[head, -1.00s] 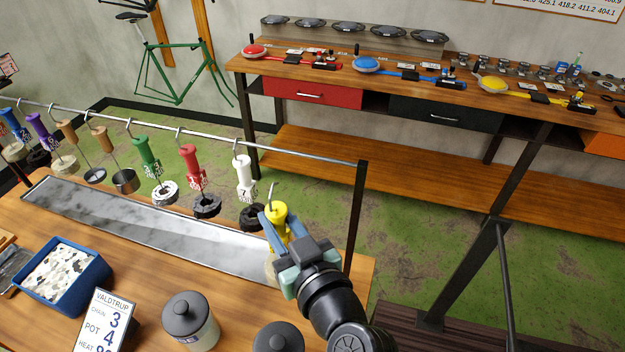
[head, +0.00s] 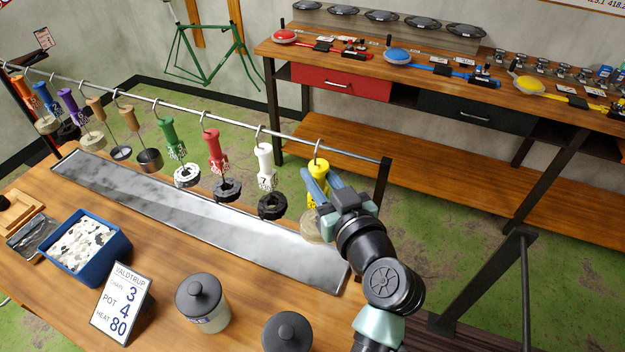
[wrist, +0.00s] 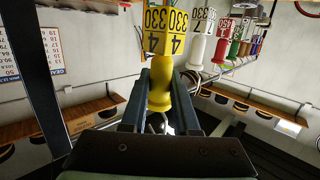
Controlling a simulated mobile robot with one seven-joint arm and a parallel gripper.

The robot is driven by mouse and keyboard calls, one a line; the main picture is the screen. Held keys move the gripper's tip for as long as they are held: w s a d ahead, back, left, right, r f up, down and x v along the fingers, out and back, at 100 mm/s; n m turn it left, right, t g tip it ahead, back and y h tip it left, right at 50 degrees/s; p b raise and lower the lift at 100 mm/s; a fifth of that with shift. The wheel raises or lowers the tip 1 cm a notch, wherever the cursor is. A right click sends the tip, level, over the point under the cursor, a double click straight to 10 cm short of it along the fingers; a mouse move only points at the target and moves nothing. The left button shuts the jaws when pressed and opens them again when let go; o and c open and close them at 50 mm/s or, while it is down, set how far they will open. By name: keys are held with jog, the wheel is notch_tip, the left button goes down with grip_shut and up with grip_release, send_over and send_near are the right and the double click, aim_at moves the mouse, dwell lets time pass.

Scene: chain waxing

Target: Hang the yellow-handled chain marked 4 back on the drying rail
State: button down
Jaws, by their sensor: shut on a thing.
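The yellow-handled chain (head: 319,169) is upright at the right end of the drying rail (head: 220,124). Its hook is at the height of the rail and appears to touch or overlap it; I cannot tell whether it bears weight there. A pale coiled chain hangs below the handle, partly behind my gripper. My gripper (head: 318,186) is shut on the yellow handle. In the wrist view the handle (wrist: 161,85) stands between my fingers (wrist: 160,102), with tags reading 330 and 4.
A white-handled chain (head: 264,161) marked 7 hangs just left, then red (head: 214,148), green (head: 173,140) and several more. The rail's dark end post (head: 383,182) is close on the right. A metal drip tray (head: 200,215) lies below. Lidded pots (head: 203,300) stand in front.

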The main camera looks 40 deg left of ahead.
jog(key=shift+w+a, duration=0.2)
jog(key=shift+w, duration=0.5)
jog(key=shift+w+a, duration=0.15)
jog(key=shift+w, duration=0.5)
jog(key=shift+s+f+b, duration=0.1)
jog(key=shift+f+b, duration=0.85)
jog(key=shift+b, duration=0.3)
jog(key=shift+c, duration=1.6)
grip_release()
jog(key=shift+f, duration=0.15)
jog(key=shift+d, duration=0.1)
jog(key=v, duration=1.1)
jog(key=shift+b, duration=0.3)
